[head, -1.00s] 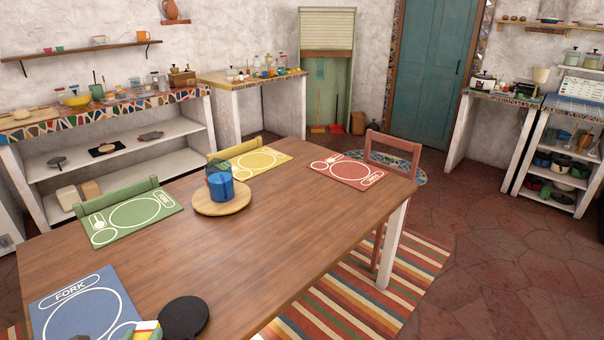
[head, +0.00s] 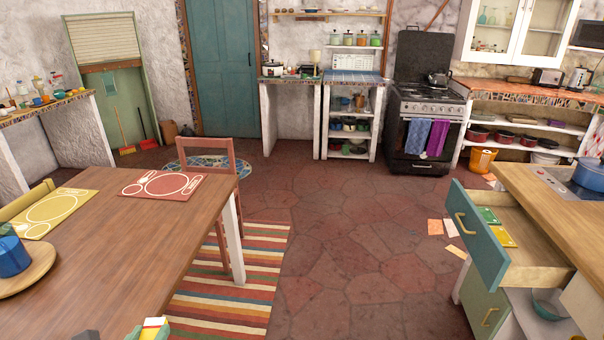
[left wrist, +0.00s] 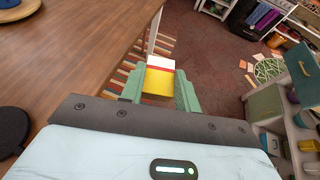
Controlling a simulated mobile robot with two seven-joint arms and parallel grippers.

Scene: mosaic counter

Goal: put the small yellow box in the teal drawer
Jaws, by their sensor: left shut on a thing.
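The small yellow box (left wrist: 158,84), with a white top and a red band, is held between the green fingers of my left gripper (left wrist: 160,92) in the left wrist view. In the head view, my left gripper (head: 149,331) shows only at the bottom edge, beside the wooden table, with part of the box (head: 153,323) visible. The teal drawer (head: 478,236) at the right is pulled open, well to the right of the gripper. A green item (head: 489,215) and a yellow item (head: 503,237) lie inside it. My right gripper is not in view.
The wooden table (head: 120,240) fills the lower left, with a red chair (head: 207,160) at its far end. Open tiled floor (head: 345,240) lies between table and drawer counter (head: 545,205). A blue pot (head: 590,172) stands on that counter. Papers (head: 435,227) lie on the floor.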

